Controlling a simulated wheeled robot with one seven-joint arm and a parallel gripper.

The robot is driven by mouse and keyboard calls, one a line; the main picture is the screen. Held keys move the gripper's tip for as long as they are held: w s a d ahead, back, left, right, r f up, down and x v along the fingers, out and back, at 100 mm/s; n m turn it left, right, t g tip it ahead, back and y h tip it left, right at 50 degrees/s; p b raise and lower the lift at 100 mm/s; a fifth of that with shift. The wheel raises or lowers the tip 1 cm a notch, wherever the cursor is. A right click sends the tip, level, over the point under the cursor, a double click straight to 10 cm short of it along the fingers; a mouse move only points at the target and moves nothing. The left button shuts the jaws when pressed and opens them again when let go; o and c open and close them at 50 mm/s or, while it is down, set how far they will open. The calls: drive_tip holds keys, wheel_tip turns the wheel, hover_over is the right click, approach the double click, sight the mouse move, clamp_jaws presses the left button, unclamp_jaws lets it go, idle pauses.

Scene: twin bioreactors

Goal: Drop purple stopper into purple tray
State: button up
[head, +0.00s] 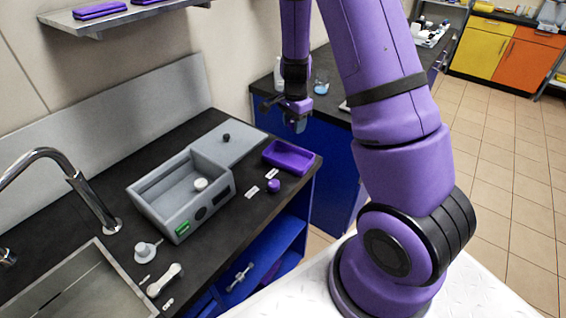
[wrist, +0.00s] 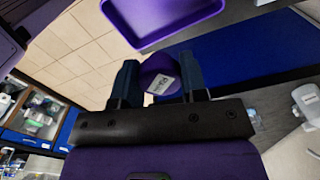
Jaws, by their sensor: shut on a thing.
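The purple tray (head: 290,157) lies on the dark counter near its right end, and its rim shows at the top of the wrist view (wrist: 180,38). My gripper (head: 297,122) is raised above and behind the tray in the head view. In the wrist view my gripper (wrist: 157,72) is shut on a purple stopper (wrist: 156,68) with a pale label, held between the two dark fingers. The held stopper cannot be made out clearly in the head view. The stopper is apart from the tray.
Another small purple round piece (head: 274,186) stands on the counter in front of the tray, beside small white labels. A grey bioreactor box (head: 160,196) stands to its left. A sink (head: 85,290) and tap (head: 75,180) are at the left. A blue bench (head: 325,165) stands behind.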

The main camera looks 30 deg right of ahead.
drive_tip(key=shift+f, duration=2.6)
drive_tip(key=o, duration=1)
drive_tip(key=shift+r, duration=0.1)
wheel_tip(320, 180, up, 11)
drive_tip(key=shift+f, duration=0.2)
drive_tip(key=shift+r, duration=0.1)
